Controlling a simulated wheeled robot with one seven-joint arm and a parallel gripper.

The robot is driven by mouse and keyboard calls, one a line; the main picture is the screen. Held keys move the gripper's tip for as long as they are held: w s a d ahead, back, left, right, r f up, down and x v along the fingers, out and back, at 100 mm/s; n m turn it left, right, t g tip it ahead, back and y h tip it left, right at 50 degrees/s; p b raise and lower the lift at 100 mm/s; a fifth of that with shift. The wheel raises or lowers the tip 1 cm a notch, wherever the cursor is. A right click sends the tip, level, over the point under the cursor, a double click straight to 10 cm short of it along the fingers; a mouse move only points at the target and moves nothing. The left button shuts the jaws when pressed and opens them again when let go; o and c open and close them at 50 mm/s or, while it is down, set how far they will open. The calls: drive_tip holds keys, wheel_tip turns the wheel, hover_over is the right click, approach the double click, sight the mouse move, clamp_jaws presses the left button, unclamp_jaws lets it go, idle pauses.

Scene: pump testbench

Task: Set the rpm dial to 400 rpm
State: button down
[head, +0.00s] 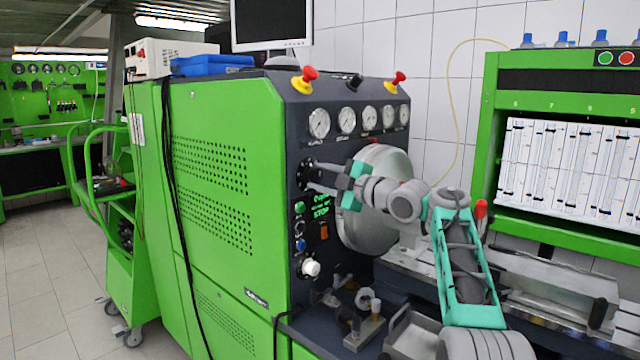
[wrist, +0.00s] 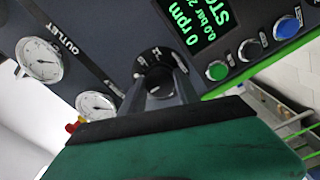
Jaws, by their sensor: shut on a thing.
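The rpm dial (wrist: 153,62) is a black round dial with white scale marks on the dark panel. It also shows in the head view (head: 304,171), partly behind my gripper. My gripper (head: 313,176) reaches the panel from the right and is shut on the dial's knob. In the wrist view my gripper (wrist: 160,91) has its grey fingers on the knob, and they hide part of it. The exact setting cannot be read. The display (wrist: 197,22) beside the dial shows 0 rpm, 0.0 bar and STOP in green; it also shows in the head view (head: 320,205).
A green button (wrist: 217,70) and a blue button (wrist: 287,27) sit near the dial. Pressure gauges (head: 347,120) line the panel above. A large metal disc (head: 385,159) stands right behind my wrist. Red-and-yellow knobs (head: 304,79) stand on top of the bench.

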drive_tip(key=n, duration=0.4)
drive_tip(key=shift+n+b, duration=0.35)
drive_tip(key=shift+n, duration=1.95)
drive_tip(key=shift+r, duration=0.1)
drive_tip(key=c, duration=0.9)
unclamp_jaws()
